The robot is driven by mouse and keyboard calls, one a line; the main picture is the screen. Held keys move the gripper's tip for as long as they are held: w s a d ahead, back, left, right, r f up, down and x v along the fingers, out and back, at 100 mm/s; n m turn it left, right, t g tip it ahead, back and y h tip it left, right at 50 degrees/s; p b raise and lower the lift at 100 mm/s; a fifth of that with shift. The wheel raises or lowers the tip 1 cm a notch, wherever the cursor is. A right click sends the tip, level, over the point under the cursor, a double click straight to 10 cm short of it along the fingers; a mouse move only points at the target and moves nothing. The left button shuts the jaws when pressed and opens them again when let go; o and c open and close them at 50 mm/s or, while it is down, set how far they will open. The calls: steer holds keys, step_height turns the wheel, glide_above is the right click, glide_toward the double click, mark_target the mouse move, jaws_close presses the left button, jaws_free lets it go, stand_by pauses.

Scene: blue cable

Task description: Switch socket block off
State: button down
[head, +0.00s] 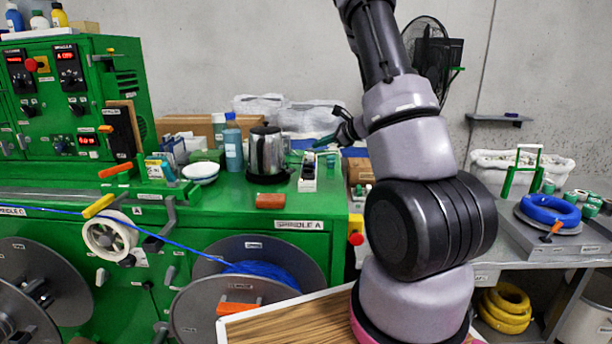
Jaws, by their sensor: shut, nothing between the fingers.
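The socket block (307,184) is a narrow white and dark block on the green bench top, right of the steel kettle. Its switch is too small to make out, so I cannot tell its state. My gripper (320,143) is shut and empty. It appears just above the far end of the block in the picture. I cannot tell whether it touches the block. My arm comes down from the gripper's right side.
The steel kettle (265,153) stands close to the left of the block. A blue bottle (233,146) and a white bowl (201,171) are further left. An orange piece (270,201) lies near the bench's front edge. Boxes stand behind.

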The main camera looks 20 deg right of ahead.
mark_target(309, 177)
steer(key=shift+w+d+f, duration=0.15)
steer(key=shift+d+f, duration=0.05)
steer(key=shift+d, duration=0.15)
steer(key=shift+w+a+f, duration=0.2)
steer(key=shift+a+f, duration=0.35)
steer(key=shift+f, duration=0.8)
steer(key=shift+w+a+f, duration=0.25)
steer(key=shift+a+f, duration=0.25)
steer(key=shift+f, duration=0.85)
steer(key=shift+w+a+f, duration=0.2)
steer(key=shift+a+f, duration=0.35)
steer(key=shift+f, duration=0.8)
steer(key=shift+f, duration=0.1)
steer(key=shift+a+f, duration=0.15)
steer(key=shift+f, duration=0.15)
steer(key=shift+w+a+f, duration=0.1)
steer(key=shift+a+f, duration=0.05)
steer(key=shift+f, duration=0.15)
steer(key=shift+r, duration=0.2)
steer(key=shift+d+r, duration=0.25)
steer(key=shift+r, duration=0.25)
